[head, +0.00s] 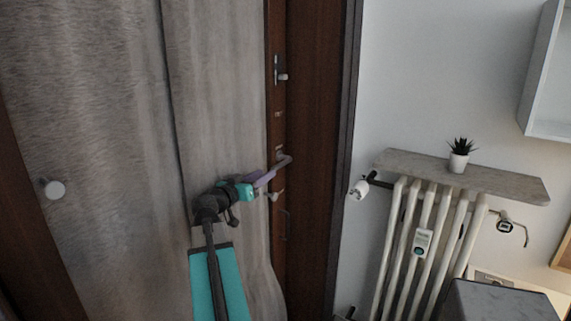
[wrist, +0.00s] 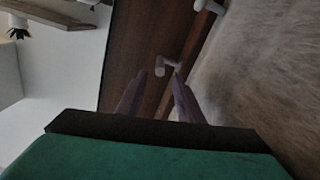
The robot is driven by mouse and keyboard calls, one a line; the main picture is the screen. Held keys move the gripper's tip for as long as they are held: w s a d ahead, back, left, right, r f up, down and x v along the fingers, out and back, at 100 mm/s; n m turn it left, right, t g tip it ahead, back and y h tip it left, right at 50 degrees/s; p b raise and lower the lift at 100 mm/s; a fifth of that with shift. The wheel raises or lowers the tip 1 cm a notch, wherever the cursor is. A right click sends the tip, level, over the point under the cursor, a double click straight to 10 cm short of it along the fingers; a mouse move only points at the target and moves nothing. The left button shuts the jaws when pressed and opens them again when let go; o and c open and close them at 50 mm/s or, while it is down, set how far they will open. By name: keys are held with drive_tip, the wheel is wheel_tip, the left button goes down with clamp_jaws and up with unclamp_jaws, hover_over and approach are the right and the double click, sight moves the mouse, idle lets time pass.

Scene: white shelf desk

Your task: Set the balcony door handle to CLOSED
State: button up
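The balcony door is dark brown wood (head: 308,120), with a grey handle (head: 284,161) at mid-height on its left edge, its lever slanting in the head view. My gripper (head: 268,177) is just left of and below this lever, its purple fingers pointing at it. In the wrist view the fingers (wrist: 157,82) stand apart with an empty gap. A pale handle (wrist: 166,65) shows just beyond the fingertips, apparently apart from them. Whether the fingers touch the lever cannot be told from the head view.
A smaller handle (head: 281,76) is higher on the door edge, and a small knob (head: 274,196) is below. A grey curtain (head: 215,110) hangs close on the left. A radiator (head: 425,235) with a stone shelf (head: 510,184) and potted plant (head: 459,158) stands right.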

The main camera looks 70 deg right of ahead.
sight(288, 161)
drive_tip(key=shift+p+x, duration=2)
drive_tip(key=shift+x, duration=4.8)
clamp_jaws()
